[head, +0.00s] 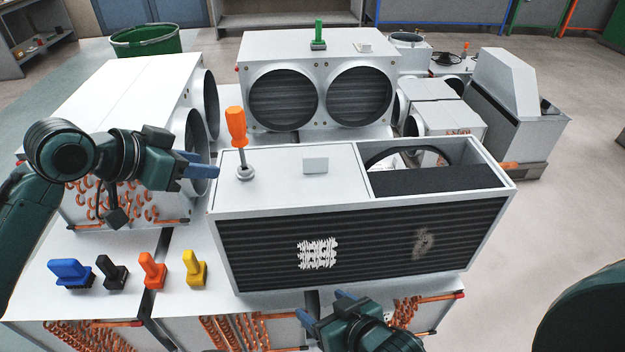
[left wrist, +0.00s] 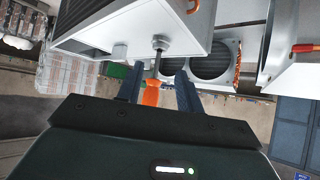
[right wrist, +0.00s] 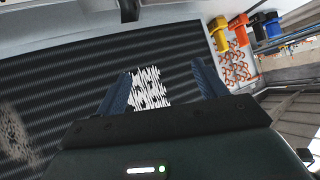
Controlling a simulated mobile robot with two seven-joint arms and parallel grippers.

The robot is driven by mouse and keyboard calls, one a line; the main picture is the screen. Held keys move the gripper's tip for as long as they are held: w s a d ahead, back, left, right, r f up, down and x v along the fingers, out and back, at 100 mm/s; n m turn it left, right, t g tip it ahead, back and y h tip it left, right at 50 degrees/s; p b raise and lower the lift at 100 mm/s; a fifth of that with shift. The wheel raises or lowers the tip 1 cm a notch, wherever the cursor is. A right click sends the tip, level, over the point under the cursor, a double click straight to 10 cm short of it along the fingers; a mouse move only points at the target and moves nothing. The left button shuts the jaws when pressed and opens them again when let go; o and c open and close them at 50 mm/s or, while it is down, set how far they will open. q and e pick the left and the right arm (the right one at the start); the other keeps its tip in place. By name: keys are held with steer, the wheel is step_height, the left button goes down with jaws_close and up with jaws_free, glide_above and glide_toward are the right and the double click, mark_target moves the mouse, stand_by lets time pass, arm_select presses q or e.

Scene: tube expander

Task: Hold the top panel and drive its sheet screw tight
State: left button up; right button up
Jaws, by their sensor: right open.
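The white top panel (head: 290,190) covers the left part of the unit in front of me and carries a small white block (head: 315,165). A screwdriver with an orange handle (head: 236,125) stands upright on a round metal fitting (head: 245,173) near the panel's left end; the screw itself cannot be made out. My left gripper (head: 213,170) is open beside it. In the left wrist view the orange handle (left wrist: 152,92) appears between the spread fingers, with gaps on both sides. My right gripper (head: 325,306) is open and empty in front of the unit's dark finned face.
The unit's right part (head: 430,180) is open on top. Blue (head: 70,272), black (head: 112,272), orange (head: 152,270) and yellow (head: 195,268) tools stand on the white surface at the left. A twin-fan unit (head: 305,50) stands behind, with a green-handled tool (head: 318,35) on top.

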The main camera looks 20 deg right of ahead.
steer(key=w+r+m, duration=0.1)
steer(key=w+r, duration=0.1)
steer(key=r, duration=0.4)
steer(key=w+a+r+m, duration=0.1)
steer(key=w+r+m, duration=0.1)
steer(key=r, duration=0.4)
steer(key=w+a+r+m+h, duration=0.1)
steer(key=w+r+m, duration=0.1)
steer(key=r, duration=0.4)
steer(key=shift+w+a, duration=0.2)
steer(key=shift+w, duration=0.5)
steer(key=t+h, duration=0.3)
steer(key=h, duration=0.2)
glide_toward(315, 164)
steer(key=shift+n, duration=0.4)
steer(key=x, duration=1.1)
steer(key=shift+r, duration=0.1)
steer(key=c, duration=1)
steer(key=shift+c, duration=0.2)
